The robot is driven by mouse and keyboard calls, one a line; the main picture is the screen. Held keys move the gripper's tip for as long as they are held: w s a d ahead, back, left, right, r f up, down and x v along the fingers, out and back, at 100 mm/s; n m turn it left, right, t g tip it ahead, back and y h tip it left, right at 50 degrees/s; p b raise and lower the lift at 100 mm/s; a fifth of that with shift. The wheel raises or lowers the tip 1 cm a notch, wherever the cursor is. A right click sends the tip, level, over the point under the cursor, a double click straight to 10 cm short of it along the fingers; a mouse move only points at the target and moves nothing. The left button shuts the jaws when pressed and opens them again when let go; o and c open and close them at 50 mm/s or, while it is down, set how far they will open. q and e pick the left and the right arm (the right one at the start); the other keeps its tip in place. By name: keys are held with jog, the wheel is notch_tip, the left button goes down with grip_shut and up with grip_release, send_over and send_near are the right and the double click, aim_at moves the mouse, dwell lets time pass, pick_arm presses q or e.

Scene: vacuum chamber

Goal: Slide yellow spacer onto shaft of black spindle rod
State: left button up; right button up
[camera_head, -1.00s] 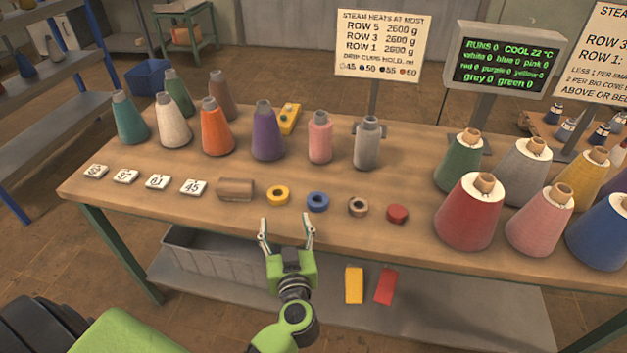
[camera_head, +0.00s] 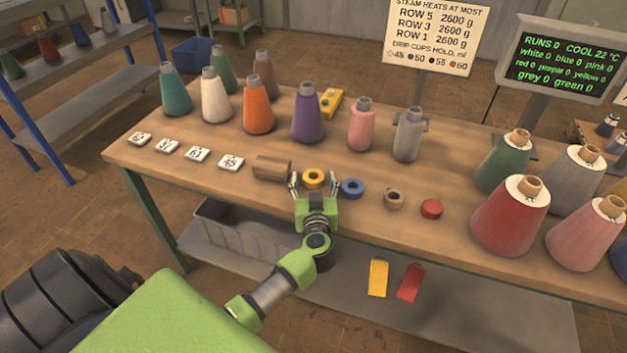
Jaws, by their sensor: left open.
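The yellow spacer (camera_head: 314,170), a ring with a dark hole, lies flat near the front edge of the table, between a brown block and a blue ring. My left gripper (camera_head: 313,181) is open, with one finger at each side of the yellow spacer in the picture. I cannot tell whether the fingers touch it. I cannot make out a black spindle rod in this view. My right gripper is not in view.
The brown block (camera_head: 272,167) and blue ring (camera_head: 352,188) are close on either side. A tan ring (camera_head: 394,199) and a red piece (camera_head: 431,209) lie further right. Several cones stand behind, larger ones at the right. Number tiles (camera_head: 197,154) lie left on the table (camera_head: 340,222).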

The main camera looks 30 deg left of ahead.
pick_arm(q)
jog(key=shift+w+a+f, duration=0.15)
jog(key=shift+w+a, duration=0.25)
jog(key=shift+w, duration=0.15)
jog(key=c, duration=1.2)
